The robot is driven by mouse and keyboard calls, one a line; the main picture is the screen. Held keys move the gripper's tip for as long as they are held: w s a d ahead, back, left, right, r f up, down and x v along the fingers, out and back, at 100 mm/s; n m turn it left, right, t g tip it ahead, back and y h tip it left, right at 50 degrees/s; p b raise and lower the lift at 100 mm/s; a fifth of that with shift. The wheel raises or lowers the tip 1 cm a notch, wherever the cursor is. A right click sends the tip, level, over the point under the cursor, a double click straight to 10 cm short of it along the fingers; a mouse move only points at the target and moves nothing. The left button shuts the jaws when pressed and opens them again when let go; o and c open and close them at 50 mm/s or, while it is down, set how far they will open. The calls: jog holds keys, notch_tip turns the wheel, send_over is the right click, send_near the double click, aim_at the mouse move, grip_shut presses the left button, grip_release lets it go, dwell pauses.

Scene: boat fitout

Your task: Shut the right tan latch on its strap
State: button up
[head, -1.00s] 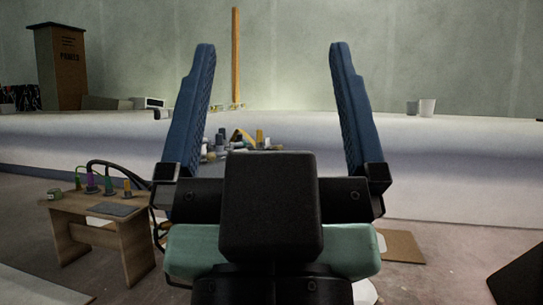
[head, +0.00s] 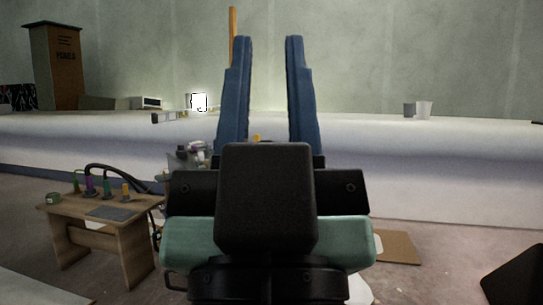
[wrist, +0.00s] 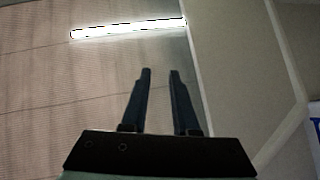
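I cannot make out the right tan latch or its strap in either view; small fittings (head: 170,116) on the white hull's top edge at left are too small to identify. My gripper (head: 268,40) points up in front of the head camera, with two blue fingers partly apart and nothing between them. In the wrist view my gripper (wrist: 160,71) also shows a narrow empty gap, facing a wall or ceiling with a bright light strip. My gripper is well apart from any surface in view.
The long white hull (head: 430,150) spans the back. A wooden bench (head: 105,225) with cables and coloured plugs stands at left. A clutter of small parts (head: 190,153) is partly hidden behind my gripper. A brown cabinet (head: 54,65) is far left.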

notch_tip(320, 180, up, 28)
jog(key=p, duration=2.6)
jog(key=shift+r, duration=0.15)
grip_shut()
